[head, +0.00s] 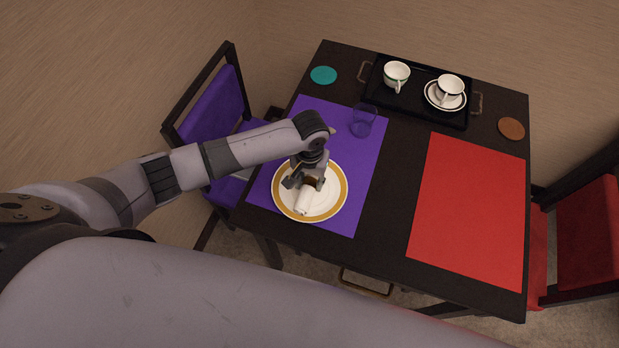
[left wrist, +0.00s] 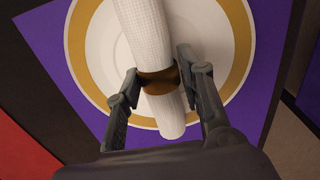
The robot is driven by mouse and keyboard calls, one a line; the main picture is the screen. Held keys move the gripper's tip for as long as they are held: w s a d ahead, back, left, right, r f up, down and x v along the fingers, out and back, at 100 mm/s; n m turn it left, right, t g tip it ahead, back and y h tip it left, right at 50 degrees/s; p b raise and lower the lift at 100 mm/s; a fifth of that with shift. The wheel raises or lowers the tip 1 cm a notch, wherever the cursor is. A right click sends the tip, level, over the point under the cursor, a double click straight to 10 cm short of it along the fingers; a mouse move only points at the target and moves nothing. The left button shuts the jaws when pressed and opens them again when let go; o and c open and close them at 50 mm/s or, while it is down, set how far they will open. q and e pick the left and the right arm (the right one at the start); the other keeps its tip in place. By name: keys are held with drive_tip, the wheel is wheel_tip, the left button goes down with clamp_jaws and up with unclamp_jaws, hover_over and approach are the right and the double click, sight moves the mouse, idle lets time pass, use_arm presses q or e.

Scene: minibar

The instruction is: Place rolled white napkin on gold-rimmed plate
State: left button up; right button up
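The gold-rimmed plate (head: 340,201) lies on the purple placemat, and its gold rim (left wrist: 75,45) fills much of the left wrist view. The rolled white napkin (head: 303,200) is over the plate's middle, with a brown-gold ring around it. In the left wrist view the napkin (left wrist: 145,35) runs between my fingers. My left gripper (head: 309,180) points down over the plate. Its fingers (left wrist: 160,75) sit against both sides of the ring and appear shut on it. I cannot tell whether the napkin touches the plate. My right gripper is not in view.
A clear glass (head: 363,120) stands at the purple mat's (head: 352,165) upper right. A black tray (head: 425,107) holds two white cups. A teal coaster (head: 323,75) and a brown one (head: 511,128) lie near the back. The red mat (head: 470,210) is bare. Chairs flank the table.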

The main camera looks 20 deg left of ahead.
sight(310, 182)
use_arm(q)
drive_tip(key=shift+o, duration=1.4)
drive_tip(key=shift+r, duration=0.1)
wheel_tip(310, 182, up, 13)
drive_tip(key=shift+b, duration=0.35)
